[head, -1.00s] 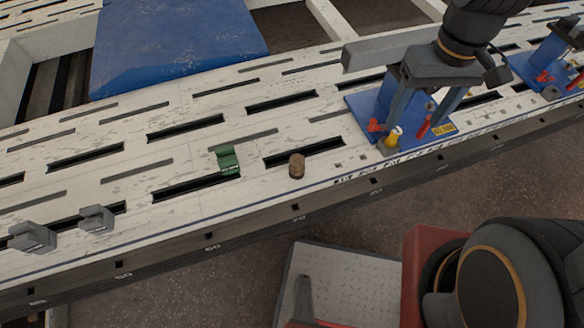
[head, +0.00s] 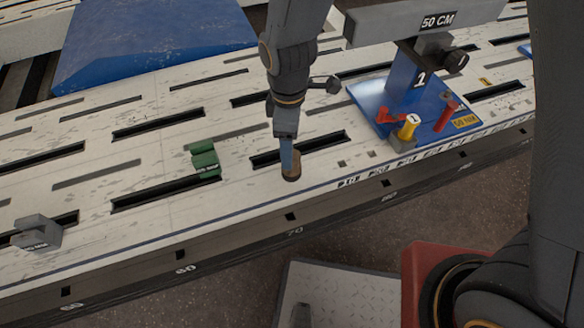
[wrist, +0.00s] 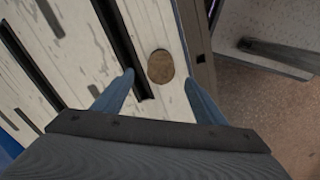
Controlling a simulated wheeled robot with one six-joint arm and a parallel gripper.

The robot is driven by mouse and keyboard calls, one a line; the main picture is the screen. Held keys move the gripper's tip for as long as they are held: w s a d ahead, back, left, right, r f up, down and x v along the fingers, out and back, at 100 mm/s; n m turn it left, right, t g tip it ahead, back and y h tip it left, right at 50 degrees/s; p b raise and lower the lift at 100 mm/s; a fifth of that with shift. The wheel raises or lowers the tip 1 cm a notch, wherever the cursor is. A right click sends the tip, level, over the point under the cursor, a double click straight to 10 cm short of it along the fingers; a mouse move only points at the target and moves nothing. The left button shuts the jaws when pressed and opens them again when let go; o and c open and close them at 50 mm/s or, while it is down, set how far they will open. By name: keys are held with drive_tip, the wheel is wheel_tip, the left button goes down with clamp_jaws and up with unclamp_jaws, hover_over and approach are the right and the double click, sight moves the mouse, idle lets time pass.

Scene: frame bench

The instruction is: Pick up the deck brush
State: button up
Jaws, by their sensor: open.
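A small, short brown cylinder (head: 293,175) stands on the white slotted bench, close to its front edge. It may be the deck brush, but I cannot make out bristles or a handle. In the wrist view the round brown top (wrist: 161,67) lies between my blue fingertips, with a gap on each side. My gripper (head: 288,167) points down at it and is open; it also shows in the wrist view (wrist: 159,76). In the head view a finger hides part of the cylinder.
A green block (head: 205,160) stands left of the cylinder. A grey clamp block (head: 37,233) is farther left. A blue stand (head: 403,100) with red and yellow parts is at right under a grey beam (head: 420,22). A blue ramp (head: 150,40) lies behind. Long slots cut the bench top.

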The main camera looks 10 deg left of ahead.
wheel_tip(320, 180, down, 7)
drive_tip(key=shift+d+r+b, duration=0.1)
drive_tip(key=shift+d+b, duration=0.05)
drive_tip(key=shift+b, duration=0.85)
drive_tip(key=shift+c, duration=0.2)
drive_tip(key=c, duration=1.3)
drive_tip(key=shift+o, duration=0.2)
drive_tip(key=shift+r+p, duration=1.4)
drive_tip(key=shift+r, duration=3.65)
